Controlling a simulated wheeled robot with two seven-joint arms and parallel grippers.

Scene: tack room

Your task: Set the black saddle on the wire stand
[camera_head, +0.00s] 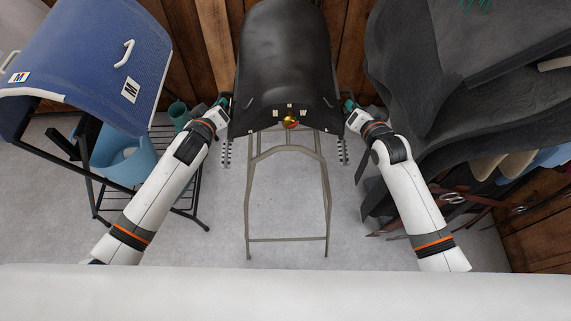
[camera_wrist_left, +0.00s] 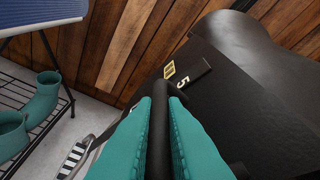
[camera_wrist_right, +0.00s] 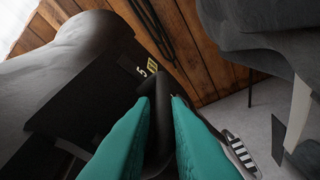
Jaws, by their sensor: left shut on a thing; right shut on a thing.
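The black saddle (camera_head: 284,70) is at the top centre of the head view, over the wire stand (camera_head: 287,240). The stand is a grey-beige metal frame whose legs show below the saddle. Whether the saddle touches the stand's top is hidden. My left gripper (camera_head: 222,103) is at the saddle's left edge, and my right gripper (camera_head: 349,105) is at its right edge. In the left wrist view, the teal fingers (camera_wrist_left: 160,105) are shut on a dark part of the saddle (camera_wrist_left: 235,90). In the right wrist view, the teal fingers (camera_wrist_right: 160,105) are likewise shut on the saddle (camera_wrist_right: 75,105).
A blue pad (camera_head: 90,60) with white handles lies on a black rack at left, near a light blue bucket (camera_head: 122,160). Dark grey saddlery (camera_head: 430,90) fills the right side. Grey floor is clear around the stand's legs. A wooden wall stands behind.

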